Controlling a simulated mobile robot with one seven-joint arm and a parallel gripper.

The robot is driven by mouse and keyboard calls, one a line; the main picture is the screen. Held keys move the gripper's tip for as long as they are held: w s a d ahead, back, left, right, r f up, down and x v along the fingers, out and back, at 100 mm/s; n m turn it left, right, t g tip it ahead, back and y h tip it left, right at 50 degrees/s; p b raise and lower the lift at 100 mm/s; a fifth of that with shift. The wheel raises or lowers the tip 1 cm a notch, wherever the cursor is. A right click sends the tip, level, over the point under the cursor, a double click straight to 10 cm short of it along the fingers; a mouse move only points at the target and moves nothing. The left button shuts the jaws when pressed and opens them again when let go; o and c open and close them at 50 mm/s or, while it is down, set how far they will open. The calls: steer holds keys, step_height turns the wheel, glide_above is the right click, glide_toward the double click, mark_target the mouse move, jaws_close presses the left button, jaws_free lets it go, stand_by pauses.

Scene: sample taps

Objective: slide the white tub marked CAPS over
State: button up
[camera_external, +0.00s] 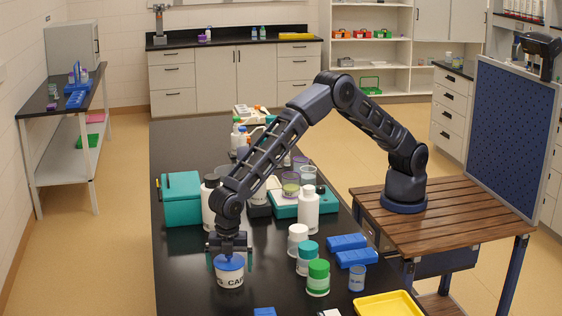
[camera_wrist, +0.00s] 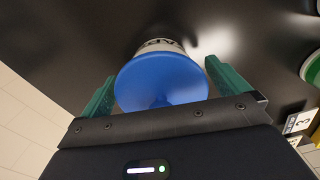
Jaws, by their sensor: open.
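The white tub marked CAPS (camera_external: 229,279) stands on the black bench near its left front part. It has a blue top (camera_external: 229,262), which fills the middle of the wrist view (camera_wrist: 161,82); a strip of its lettered white side (camera_wrist: 160,45) shows beyond. My gripper (camera_external: 230,256) points down over the tub. Its two green fingers are apart, one on each side of the blue top, with a gap showing on both sides in the wrist view (camera_wrist: 160,88). How far down the fingers reach beside the tub is hard to tell.
Right of the tub stand a green-lidded jar (camera_external: 318,278), a teal-lidded jar (camera_external: 307,258) and a white-capped jar (camera_external: 298,238). Blue racks (camera_external: 350,250) and a yellow tray (camera_external: 388,304) lie further right. A teal box (camera_external: 181,199) stands behind. The bench left of the tub is clear.

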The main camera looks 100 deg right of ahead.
steer(key=shift+f, duration=0.35)
steer(key=c, duration=0.9)
steer(key=shift+d, duration=10)
steer(key=o, duration=0.9)
step_height(320, 180, up, 11)
